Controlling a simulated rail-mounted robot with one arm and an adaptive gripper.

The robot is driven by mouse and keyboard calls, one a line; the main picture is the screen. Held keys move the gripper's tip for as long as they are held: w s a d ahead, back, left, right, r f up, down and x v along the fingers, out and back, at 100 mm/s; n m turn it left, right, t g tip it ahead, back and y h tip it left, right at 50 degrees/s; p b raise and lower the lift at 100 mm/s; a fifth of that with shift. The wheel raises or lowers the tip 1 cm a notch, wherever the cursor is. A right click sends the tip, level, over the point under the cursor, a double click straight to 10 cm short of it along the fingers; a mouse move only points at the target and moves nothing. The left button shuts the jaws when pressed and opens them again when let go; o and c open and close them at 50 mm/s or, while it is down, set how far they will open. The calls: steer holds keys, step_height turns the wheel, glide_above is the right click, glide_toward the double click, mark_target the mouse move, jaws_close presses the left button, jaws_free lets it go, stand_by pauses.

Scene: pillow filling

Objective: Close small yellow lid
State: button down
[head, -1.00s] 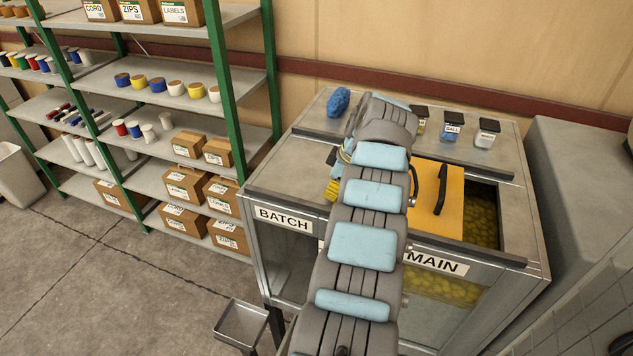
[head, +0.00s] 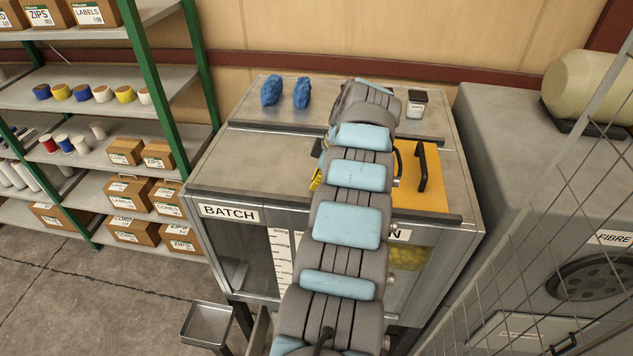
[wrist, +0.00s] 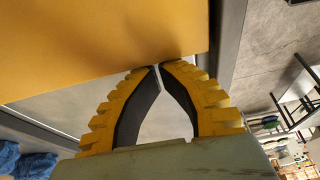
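The yellow lid (head: 436,188) lies flat on the right, MAIN side of the metal cabinet top, with a black handle (head: 421,167) on it. No open gap shows to its right. My arm hides its left part. In the wrist view the lid (wrist: 100,40) fills the upper left as a flat yellow panel. My gripper (wrist: 158,66) is shut with its fingertips together and nothing between them. The tips are close to the lid's edge; I cannot tell whether they touch it. In the head view the gripper is mostly hidden by my arm.
The bare BATCH side (head: 260,160) of the cabinet top is to the left. Two blue lumps (head: 302,92) and a dark-capped jar (head: 417,103) stand on the rear ledge. A grey machine (head: 530,160) and wire mesh are on the right, shelves on the left.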

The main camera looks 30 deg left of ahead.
mark_target(298, 187)
steer(key=shift+s+a+f, duration=0.1)
steer(key=shift+s+a, duration=0.15)
steer(key=shift+a, duration=0.25)
steer(key=a, duration=0.1)
steer(key=s+a, duration=0.1)
steer(key=shift+s+a+r+b, duration=0.1)
steer(key=shift+a+r+b, duration=0.2)
steer(key=shift+a+r, duration=0.1)
steer(key=p+v, duration=0.7)
steer(key=v, duration=0.2)
steer(key=shift+d+r, duration=0.2)
steer(key=shift+d, duration=0.1)
